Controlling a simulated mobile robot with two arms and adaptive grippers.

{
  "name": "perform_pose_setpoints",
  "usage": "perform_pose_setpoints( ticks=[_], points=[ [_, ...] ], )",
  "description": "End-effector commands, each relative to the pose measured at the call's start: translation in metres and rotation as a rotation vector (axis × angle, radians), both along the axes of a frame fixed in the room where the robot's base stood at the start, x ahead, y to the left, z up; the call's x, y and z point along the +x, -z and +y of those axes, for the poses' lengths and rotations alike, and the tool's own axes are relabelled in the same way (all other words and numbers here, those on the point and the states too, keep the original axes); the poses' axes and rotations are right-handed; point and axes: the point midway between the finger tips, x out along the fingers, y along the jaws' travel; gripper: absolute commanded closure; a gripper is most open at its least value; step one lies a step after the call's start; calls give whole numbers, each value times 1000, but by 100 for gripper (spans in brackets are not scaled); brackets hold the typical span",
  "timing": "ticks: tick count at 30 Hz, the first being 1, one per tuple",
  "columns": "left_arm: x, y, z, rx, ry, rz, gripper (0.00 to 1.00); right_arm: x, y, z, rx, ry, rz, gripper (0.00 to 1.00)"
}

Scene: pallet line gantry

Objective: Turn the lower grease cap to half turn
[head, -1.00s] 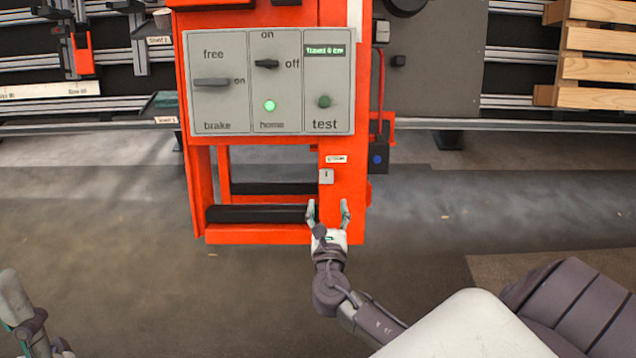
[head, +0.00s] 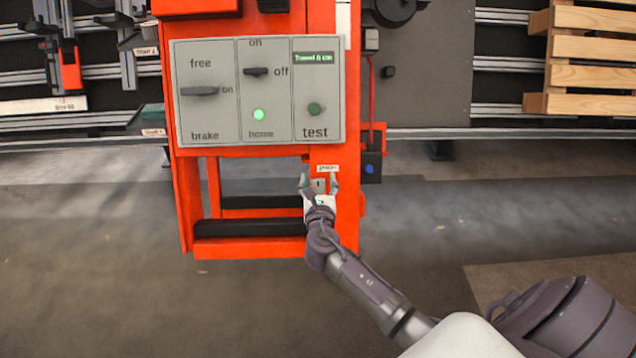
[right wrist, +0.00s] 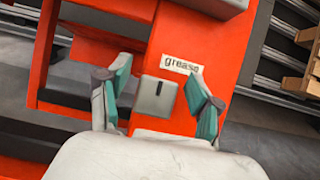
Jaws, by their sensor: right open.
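The lower grease cap (right wrist: 155,97) is a small grey square with a dark line mark, below a white "grease" label (right wrist: 181,64) on the orange post. In the right wrist view its mark runs nearly upright. My right gripper (head: 319,184) is open in front of it. In the right wrist view the fingertips (right wrist: 158,80) stand on either side of the cap, with a gap showing on both sides. In the head view the gripper partly hides the cap (head: 319,185). My left gripper is not in view.
Above is a grey panel (head: 225,120) with brake lever (head: 199,91), off switch (head: 256,71), lit green home lamp (head: 259,115) and test button (head: 315,109). A dark box with a blue button (head: 370,168) hangs right of the post. A black bar (head: 248,228) crosses the lower frame.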

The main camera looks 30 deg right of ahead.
Motion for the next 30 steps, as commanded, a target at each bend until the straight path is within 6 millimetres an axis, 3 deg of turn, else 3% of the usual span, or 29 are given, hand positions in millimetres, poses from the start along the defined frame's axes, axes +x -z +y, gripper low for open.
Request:
perform_pose_setpoints(
  ticks=[2,13,30],
  points=[
    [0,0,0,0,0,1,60,0,0,0,0,0,0,35],
    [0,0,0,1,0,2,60,0,0,0,0,0,0,95],
    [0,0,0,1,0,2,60,-2,1,-1,147,91,-88,96]
  ],
)
